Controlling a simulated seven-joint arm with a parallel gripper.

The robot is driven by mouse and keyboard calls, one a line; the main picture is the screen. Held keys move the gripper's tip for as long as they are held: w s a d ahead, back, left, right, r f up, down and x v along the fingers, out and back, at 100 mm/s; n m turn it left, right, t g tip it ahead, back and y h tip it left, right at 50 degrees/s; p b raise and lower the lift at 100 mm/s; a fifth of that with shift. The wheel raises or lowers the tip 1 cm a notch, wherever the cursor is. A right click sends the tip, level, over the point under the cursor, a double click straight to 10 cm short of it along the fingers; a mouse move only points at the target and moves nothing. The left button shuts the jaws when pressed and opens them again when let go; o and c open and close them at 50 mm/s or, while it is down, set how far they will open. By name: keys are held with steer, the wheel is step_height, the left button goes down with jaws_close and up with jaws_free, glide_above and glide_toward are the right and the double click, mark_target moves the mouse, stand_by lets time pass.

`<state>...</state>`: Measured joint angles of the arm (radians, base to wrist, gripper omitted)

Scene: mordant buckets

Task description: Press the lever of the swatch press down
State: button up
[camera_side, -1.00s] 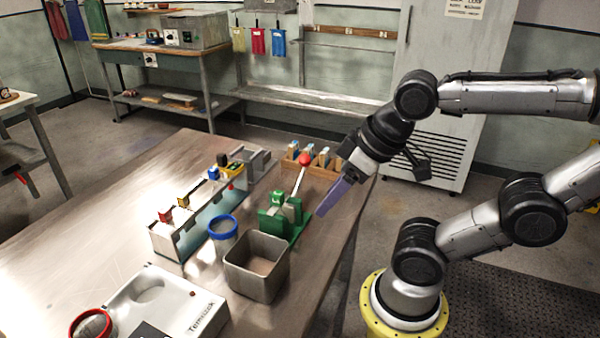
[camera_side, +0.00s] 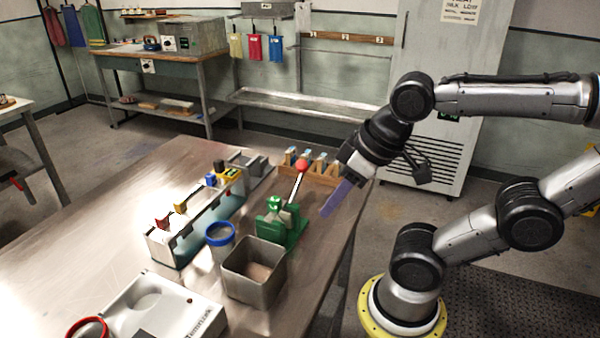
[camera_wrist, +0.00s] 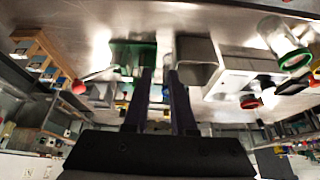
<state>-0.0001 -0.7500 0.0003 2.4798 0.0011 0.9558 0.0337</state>
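The swatch press (camera_side: 279,224) is green and stands on the metal table near its right edge in the side view. Its lever (camera_side: 297,185) is pale, slants up and ends in a red knob (camera_side: 303,165). The press also shows in the wrist view (camera_wrist: 130,56), with the red knob (camera_wrist: 78,87) to its left. My gripper (camera_side: 327,211) is to the right of the press in the side view, apart from it, fingers pointing down-left. In the wrist view my gripper (camera_wrist: 160,72) has a narrow gap between its fingers, with nothing seen held.
A grey bin (camera_side: 236,278) stands close in front of the press, beside a blue-rimmed jar (camera_side: 220,240). A wooden rack (camera_side: 322,180) is behind the press. A white rack (camera_side: 165,252) with coloured clips stands left. A white device (camera_side: 180,305) is at the front.

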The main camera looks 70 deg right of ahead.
steer(key=w+r, duration=0.1)
steer(key=w+d+r+m+g, duration=0.1)
steer(key=r, duration=0.1)
steer(key=w+r+m, duration=0.1)
steer(key=r, duration=0.1)
steer(key=shift+w+d+r, duration=0.2)
steer(key=shift+w+r, duration=0.05)
jaws_close()
steer(key=w+d+r+m+g, duration=0.2)
steer(key=w+d+r+m, duration=0.1)
steer(key=w+d, duration=0.3)
steer(key=w+d+f+m+g, duration=0.1)
steer(key=w+d, duration=0.1)
steer(key=d, duration=0.2)
steer(key=w+d+f+m+g, duration=0.1)
steer(key=d+f, duration=0.1)
steer(key=d, duration=0.2)
steer(key=w+d+f+m, duration=0.1)
steer(key=w+d+f, duration=0.1)
steer(key=d, duration=0.2)
steer(key=shift+w+f+m+g+y, duration=0.1)
steer(key=shift+w+m+g+y, duration=0.25)
steer(key=shift+m+g+y, duration=0.05)
steer(key=shift+s+d+f, duration=0.15)
steer(key=shift+d, duration=0.05)
steer(key=shift+f, duration=0.1)
